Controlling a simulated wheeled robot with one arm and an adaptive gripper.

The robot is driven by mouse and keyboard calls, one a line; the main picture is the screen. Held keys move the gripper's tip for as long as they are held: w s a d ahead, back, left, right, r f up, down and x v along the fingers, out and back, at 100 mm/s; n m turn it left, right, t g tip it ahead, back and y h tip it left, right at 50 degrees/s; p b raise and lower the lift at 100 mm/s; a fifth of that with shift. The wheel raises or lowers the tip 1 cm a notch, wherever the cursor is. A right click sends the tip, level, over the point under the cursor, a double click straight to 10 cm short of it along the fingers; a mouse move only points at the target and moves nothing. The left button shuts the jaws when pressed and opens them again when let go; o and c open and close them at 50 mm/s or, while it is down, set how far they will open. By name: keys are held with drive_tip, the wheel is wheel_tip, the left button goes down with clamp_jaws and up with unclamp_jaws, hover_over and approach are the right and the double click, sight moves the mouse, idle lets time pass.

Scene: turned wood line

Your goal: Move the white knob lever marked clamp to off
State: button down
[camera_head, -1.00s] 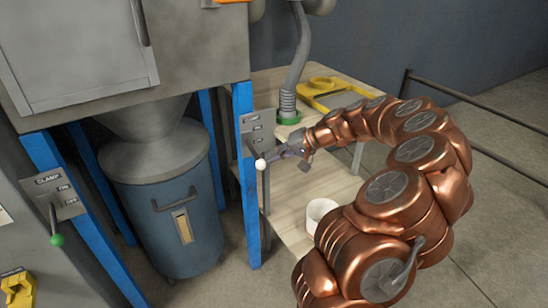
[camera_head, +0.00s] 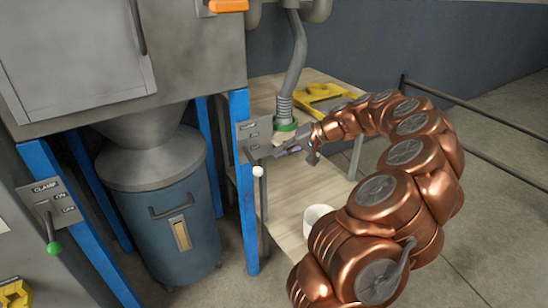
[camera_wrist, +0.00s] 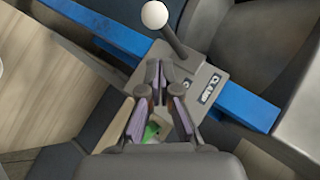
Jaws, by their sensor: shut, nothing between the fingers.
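The white knob lever (camera_head: 258,171) sticks out from a grey label plate (camera_head: 250,128) on the blue post, its knob hanging below the plate. In the wrist view the white knob (camera_wrist: 155,14) is at the top, and its dark stem runs down right to the plate (camera_wrist: 192,62). My gripper (camera_head: 276,152) is shut and empty, just above and right of the knob. In the wrist view my fingertips (camera_wrist: 163,72) overlap the plate, below the stem; contact cannot be told.
A green knob lever (camera_head: 53,248) on another plate, lettered CLAMP, ON and OFF, is at the left. A blue drum (camera_head: 167,228) stands between the blue posts. A wooden bench with a yellow frame (camera_head: 325,97), a grey hose (camera_head: 293,70) and a white cup (camera_head: 318,214) lies behind my arm.

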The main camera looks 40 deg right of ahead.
drive_tip(key=s+d+r, duration=0.3)
drive_tip(key=s+d, duration=0.2)
drive_tip(key=s, duration=0.3)
drive_tip(key=shift+r, duration=0.25)
drive_tip(key=shift+w+a, duration=0.1)
